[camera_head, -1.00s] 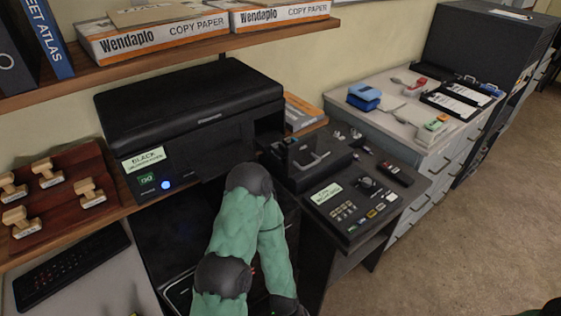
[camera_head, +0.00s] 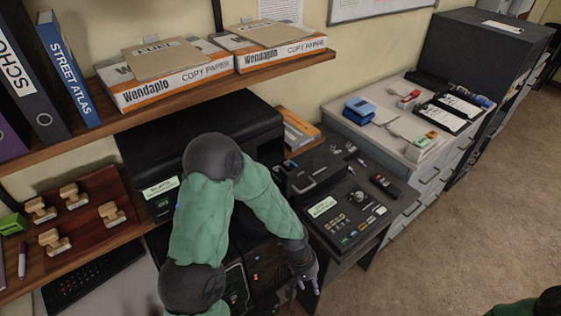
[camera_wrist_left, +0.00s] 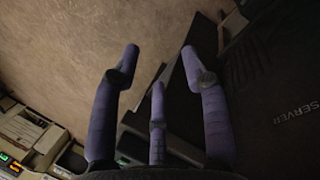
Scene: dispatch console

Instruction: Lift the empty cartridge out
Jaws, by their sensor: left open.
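The black printer (camera_head: 205,140) stands under the shelf with a pale green label (camera_head: 160,187) on its front. My left arm covers much of its front, and I cannot make out the empty cartridge in either view. My left gripper (camera_head: 304,279) hangs below and right of the printer, beside the dark control console, with nothing visible in it. In the left wrist view its purple fingers (camera_wrist_left: 158,66) are spread open and empty, above brown floor and next to a dark panel marked SERVER (camera_wrist_left: 285,120). My right gripper is not in view.
The control console (camera_head: 345,205) with knobs and buttons stands right of the printer. A wooden shelf (camera_head: 200,86) with copy paper boxes (camera_head: 165,72) overhangs the printer. A stamp tray (camera_head: 80,235) lies at left. Open floor (camera_head: 480,190) is at right.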

